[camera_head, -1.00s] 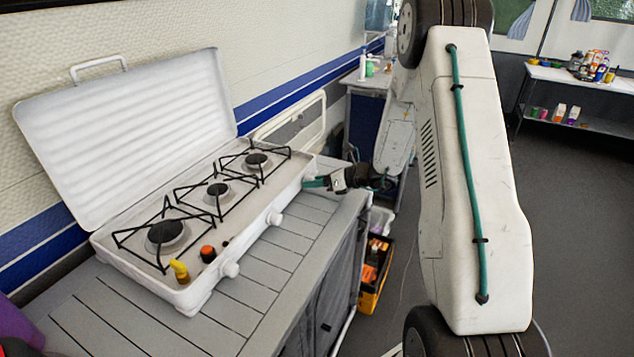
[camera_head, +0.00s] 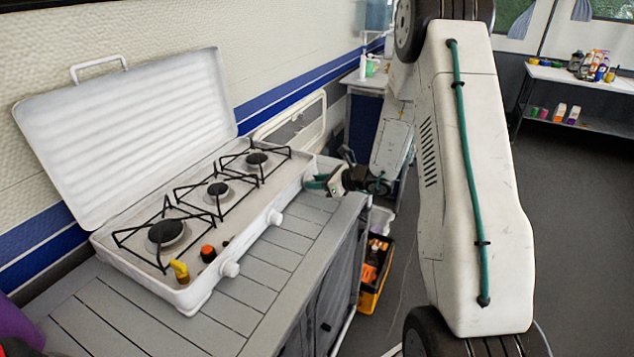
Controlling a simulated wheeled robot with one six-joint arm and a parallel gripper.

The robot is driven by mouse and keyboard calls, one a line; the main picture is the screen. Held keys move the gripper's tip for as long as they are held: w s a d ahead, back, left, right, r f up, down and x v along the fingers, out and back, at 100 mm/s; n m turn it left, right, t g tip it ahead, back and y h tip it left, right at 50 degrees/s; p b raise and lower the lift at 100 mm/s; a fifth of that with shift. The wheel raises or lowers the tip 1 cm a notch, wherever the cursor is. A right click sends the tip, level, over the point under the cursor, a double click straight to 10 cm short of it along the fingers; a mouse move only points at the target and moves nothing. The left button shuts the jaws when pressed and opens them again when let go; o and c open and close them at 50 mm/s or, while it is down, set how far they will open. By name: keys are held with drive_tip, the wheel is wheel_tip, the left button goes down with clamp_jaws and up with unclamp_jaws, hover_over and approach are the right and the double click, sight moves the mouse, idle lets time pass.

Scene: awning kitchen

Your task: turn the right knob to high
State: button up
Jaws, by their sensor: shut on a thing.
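A white camping stove (camera_head: 285,225) with its lid open stands on the grey slatted counter. Three black burners run along its top. Two white knobs show on its front side, a near knob (camera_head: 230,269) and a middle knob (camera_head: 274,217). My gripper (camera_head: 313,182) is at the far end of that side, where the right knob sits. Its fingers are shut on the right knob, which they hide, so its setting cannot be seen. My arm comes in from the right.
A yellow item (camera_head: 180,270) and an orange-red cap (camera_head: 208,253) are at the stove's near corner. An orange crate (camera_head: 374,275) stands on the floor beside the counter. A shelf table (camera_head: 590,77) with several bottles is at the far right. The grey floor between is clear.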

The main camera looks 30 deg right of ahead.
drive_tip(key=n+t+h, duration=0.1)
drive_tip(key=n, duration=0.3)
drive_tip(key=shift+a+t+h, duration=0.1)
drive_tip(key=shift+t+h, duration=0.3)
idle(0.4)
drive_tip(key=o, duration=1)
drive_tip(key=shift+s, duration=0.1)
drive_tip(key=v, duration=0.7)
drive_tip(key=shift+s, duration=0.4)
